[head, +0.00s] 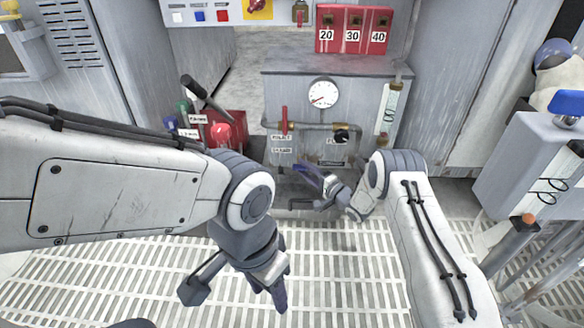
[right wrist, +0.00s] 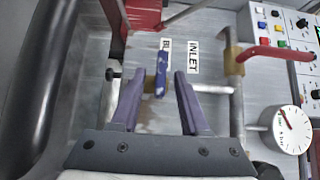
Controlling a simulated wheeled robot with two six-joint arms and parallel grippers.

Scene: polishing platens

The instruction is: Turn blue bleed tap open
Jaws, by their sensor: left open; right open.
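The blue bleed tap (right wrist: 161,80) shows in the right wrist view as a small blue handle on a brass-coloured fitting, beside a partly hidden label starting "BL". My right gripper (right wrist: 153,88) is open, with one purple finger on each side of the tap. Gaps show between the handle and both fingers, and I cannot tell the depth between them. In the head view my right gripper (head: 312,178) is low in front of the grey cabinet and the tap cannot be made out. My left gripper (head: 275,284) is open and empty above the grating floor.
A red lever (head: 284,118) stands on the pipe, also seen in the right wrist view (right wrist: 262,52) near the INLET label (right wrist: 193,57). A round gauge (head: 323,94) and a black knob (head: 341,136) are close by. Red numbered boxes (head: 353,30) sit on the cabinet.

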